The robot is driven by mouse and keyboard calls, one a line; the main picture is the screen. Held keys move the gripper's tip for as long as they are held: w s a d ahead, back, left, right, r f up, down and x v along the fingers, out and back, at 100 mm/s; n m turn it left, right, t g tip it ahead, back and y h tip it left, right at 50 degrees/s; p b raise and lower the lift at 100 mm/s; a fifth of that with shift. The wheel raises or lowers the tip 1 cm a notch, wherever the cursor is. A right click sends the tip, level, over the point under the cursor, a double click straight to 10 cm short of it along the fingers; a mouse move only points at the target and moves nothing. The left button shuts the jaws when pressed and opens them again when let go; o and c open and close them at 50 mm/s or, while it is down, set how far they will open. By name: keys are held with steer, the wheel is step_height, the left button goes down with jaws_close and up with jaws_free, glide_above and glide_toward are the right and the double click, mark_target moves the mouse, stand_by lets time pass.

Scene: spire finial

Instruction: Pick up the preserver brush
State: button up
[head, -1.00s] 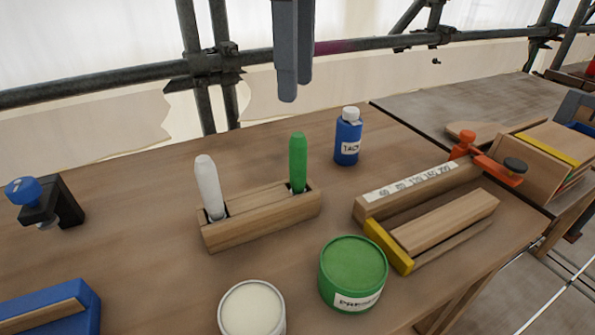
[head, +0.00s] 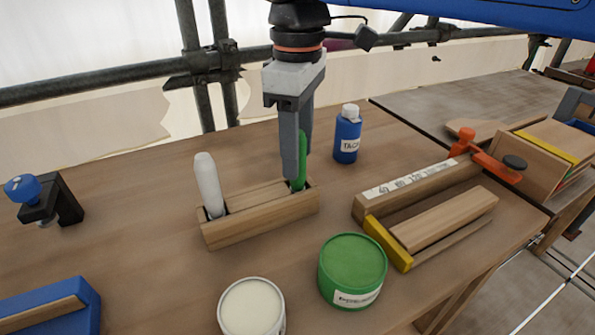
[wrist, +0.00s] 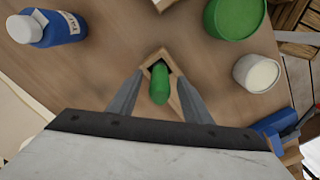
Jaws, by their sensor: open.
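The green-handled brush (head: 300,163), which I take as the preserver brush, stands upright in the right slot of a wooden holder (head: 262,222). My gripper (head: 297,172) points down over that end of the holder and partly hides the green handle in the head view. In the wrist view my gripper (wrist: 160,100) is open, with one finger on each side of the green handle (wrist: 159,84). A gap shows between each finger and the handle. A white-handled brush (head: 208,186) stands in the left slot.
A blue bottle (head: 346,138) stands just behind and right of the holder. A green tin (head: 352,268) and a cream tin (head: 252,308) stand in front. A wooden sanding jig (head: 425,190) with an orange clamp lies at right. Bare bench (head: 130,220) lies left of the holder.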

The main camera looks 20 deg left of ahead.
steer(key=shift+f, duration=0.9)
jaws_close()
steer(key=shift+r, duration=0.1)
step_height(320, 180, up, 10)
steer(key=shift+f, duration=0.1)
